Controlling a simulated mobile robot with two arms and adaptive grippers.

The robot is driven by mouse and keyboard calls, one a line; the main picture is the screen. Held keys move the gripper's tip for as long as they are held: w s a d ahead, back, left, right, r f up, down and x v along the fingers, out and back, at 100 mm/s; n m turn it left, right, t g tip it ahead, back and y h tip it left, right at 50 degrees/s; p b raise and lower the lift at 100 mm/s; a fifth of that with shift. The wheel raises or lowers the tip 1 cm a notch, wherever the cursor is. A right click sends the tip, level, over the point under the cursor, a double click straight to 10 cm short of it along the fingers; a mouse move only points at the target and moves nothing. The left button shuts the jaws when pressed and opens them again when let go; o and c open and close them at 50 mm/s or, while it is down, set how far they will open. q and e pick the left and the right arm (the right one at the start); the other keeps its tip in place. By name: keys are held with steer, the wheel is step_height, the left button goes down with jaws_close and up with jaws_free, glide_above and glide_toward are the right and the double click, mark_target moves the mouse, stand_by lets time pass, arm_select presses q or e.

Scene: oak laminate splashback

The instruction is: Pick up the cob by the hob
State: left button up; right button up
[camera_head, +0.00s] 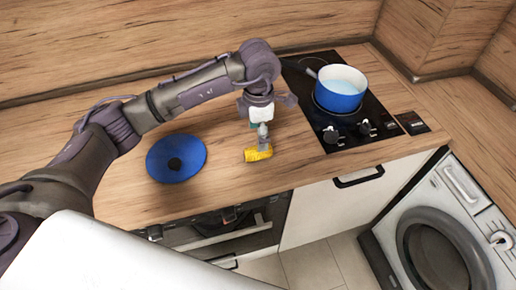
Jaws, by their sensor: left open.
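The yellow cob (258,154) lies on the wooden worktop, left of the black hob (357,112). My left gripper (263,143) is open and points down right at the cob, its fingertips overlapping the cob's upper side in the head view. I cannot tell whether the fingers touch the cob or straddle it. The fingers hide a small part of the cob. My right gripper is not in view.
A blue pot (340,93) with a white inside stands on the hob. A round blue lid (177,159) with a dark knob lies on the worktop to the left. The worktop's front edge is near the cob. A washing machine (440,240) stands at the lower right.

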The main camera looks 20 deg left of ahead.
mark_target(258, 153)
arm_select(q)
steer(key=f, duration=0.2)
steer(key=shift+w+f, duration=0.3)
steer(key=shift+w, duration=0.1)
step_height(258, 153, down, 2)
steer(key=shift+a+p, duration=0.1)
steer(key=shift+p, duration=0.9)
step_height(258, 153, down, 2)
steer(key=shift+f+p, duration=0.25)
steer(key=shift+p, duration=0.2)
steer(key=shift+f, duration=0.5)
steer(key=c, duration=1.3)
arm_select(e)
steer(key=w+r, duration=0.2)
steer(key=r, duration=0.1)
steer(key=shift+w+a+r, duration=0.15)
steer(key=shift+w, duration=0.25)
arm_select(q)
steer(key=shift+o, duration=0.2)
steer(key=shift+w, duration=0.1)
